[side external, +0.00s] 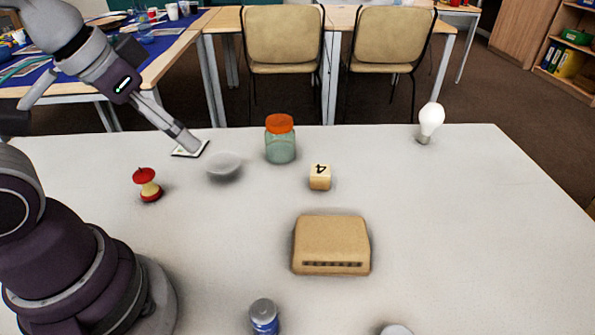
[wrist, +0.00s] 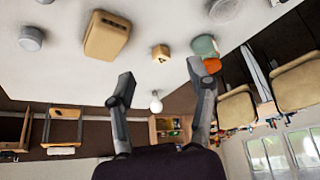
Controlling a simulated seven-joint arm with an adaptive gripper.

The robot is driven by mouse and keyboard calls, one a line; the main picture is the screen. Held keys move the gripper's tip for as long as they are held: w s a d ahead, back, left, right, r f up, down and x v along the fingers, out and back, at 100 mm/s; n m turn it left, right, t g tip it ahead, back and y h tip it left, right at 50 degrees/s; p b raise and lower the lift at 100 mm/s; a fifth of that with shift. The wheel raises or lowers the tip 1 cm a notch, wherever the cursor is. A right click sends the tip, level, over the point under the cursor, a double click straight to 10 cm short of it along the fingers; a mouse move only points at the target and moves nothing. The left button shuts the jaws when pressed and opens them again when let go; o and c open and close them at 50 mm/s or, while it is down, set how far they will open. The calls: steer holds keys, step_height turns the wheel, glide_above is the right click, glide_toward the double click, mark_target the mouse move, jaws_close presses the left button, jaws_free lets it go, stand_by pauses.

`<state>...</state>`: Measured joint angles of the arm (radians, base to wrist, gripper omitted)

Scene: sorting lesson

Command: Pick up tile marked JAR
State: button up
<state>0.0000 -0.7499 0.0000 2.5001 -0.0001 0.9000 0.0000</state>
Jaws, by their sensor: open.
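A flat white tile with a dark edge (side external: 181,152) lies on the table at the left in the side view, near the far edge. Its marking cannot be read from here, so I cannot tell if it says JAR. My gripper (side external: 193,147) reaches down at the tile, with its fingertips at or just above it; contact is unclear. In the wrist view my gripper (wrist: 160,73) shows two spread fingers with nothing between them. The tile does not show in the wrist view.
A pale dish (side external: 224,166) sits right of the tile, then a glass jar with orange lid (side external: 281,145). The table's right side is mostly clear.

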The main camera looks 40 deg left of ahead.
steer(key=w+a+f+m+g, duration=0.1)
steer(key=w+a+f+m, duration=0.3)
steer(key=w+a+m, duration=0.65)
steer(key=a+f+m+g+y, duration=0.2)
steer(key=a+f+m+y, duration=0.35)
steer(key=a+m, duration=0.75)
steer(key=shift+h, duration=0.85)
steer(key=x, duration=1.1)
steer(key=shift+d+f, duration=0.2)
steer(key=shift+f, duration=0.3)
jaws_close()
